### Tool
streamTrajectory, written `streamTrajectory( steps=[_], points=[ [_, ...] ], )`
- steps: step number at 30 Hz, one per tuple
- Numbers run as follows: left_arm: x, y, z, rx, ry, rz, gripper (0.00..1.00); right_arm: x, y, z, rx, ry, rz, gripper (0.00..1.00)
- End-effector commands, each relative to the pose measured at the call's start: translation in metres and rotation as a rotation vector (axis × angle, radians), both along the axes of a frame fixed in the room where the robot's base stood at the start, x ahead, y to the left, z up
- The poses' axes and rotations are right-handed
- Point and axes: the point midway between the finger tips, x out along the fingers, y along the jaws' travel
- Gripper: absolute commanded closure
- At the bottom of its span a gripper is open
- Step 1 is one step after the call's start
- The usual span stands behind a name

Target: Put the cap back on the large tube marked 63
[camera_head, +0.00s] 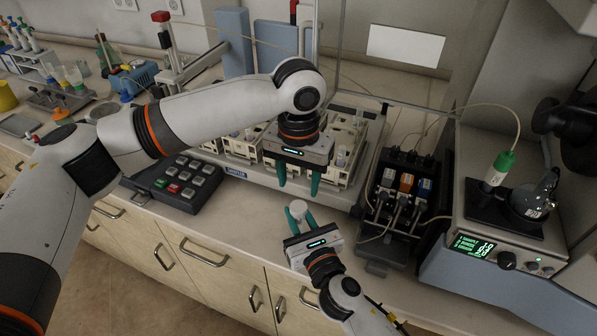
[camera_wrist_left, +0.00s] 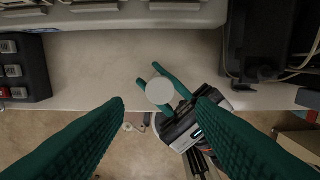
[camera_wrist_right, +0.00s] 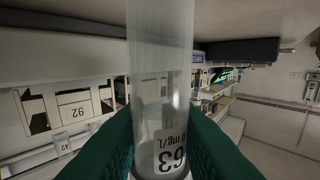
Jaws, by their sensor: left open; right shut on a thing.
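The large tube marked 63 (camera_wrist_right: 160,75) is clear, and its label reads upside down in the right wrist view. My right gripper (camera_wrist_right: 160,140) is shut on this tube and holds it in front of the bench edge. A white round cap (camera_wrist_left: 160,91) shows at the tube's top from above; it is also in the head view (camera_head: 298,207). It looks seated, but its lower rim cannot be made out. My left gripper (camera_head: 298,182) points down above the cap, open and empty. Its fingertips (camera_wrist_left: 162,97) are spread to either side of the cap in the left wrist view, apart from it.
A sampler tray with white racks (camera_head: 245,148) stands behind the grippers. A dark keypad (camera_head: 178,184) is to the left. A pump block (camera_head: 403,190) and a grey instrument with a green display (camera_head: 476,246) are to the right. The bench front (camera_head: 235,218) is clear.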

Motion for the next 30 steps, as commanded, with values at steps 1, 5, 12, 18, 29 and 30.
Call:
streamTrajectory(
  steps=[1, 5, 12, 18, 29, 30],
  points=[
    [0.000, 0.001, -0.008, 0.001, 0.003, 0.000, 0.49, 0.000, 0.000, 0.000, 0.000, -0.001, 0.000, 1.00],
    [0.000, 0.000, -0.029, 0.001, 0.002, 0.000, 0.49, 0.000, 0.000, 0.000, 0.000, -0.001, 0.000, 1.00],
    [0.000, 0.000, -0.059, 0.001, 0.000, -0.001, 0.49, 0.000, 0.000, 0.000, 0.000, -0.001, 0.000, 1.00],
    [0.000, 0.000, -0.067, 0.000, -0.001, -0.002, 0.49, 0.000, 0.000, 0.000, 0.000, 0.000, 0.000, 1.00],
    [0.000, 0.000, -0.067, 0.000, -0.001, -0.001, 0.72, 0.000, 0.000, 0.000, 0.000, 0.000, 0.000, 1.00],
    [0.000, 0.000, -0.067, 0.000, -0.001, -0.001, 0.79, 0.000, 0.000, 0.000, 0.000, 0.000, 0.000, 1.00]
  ],
)
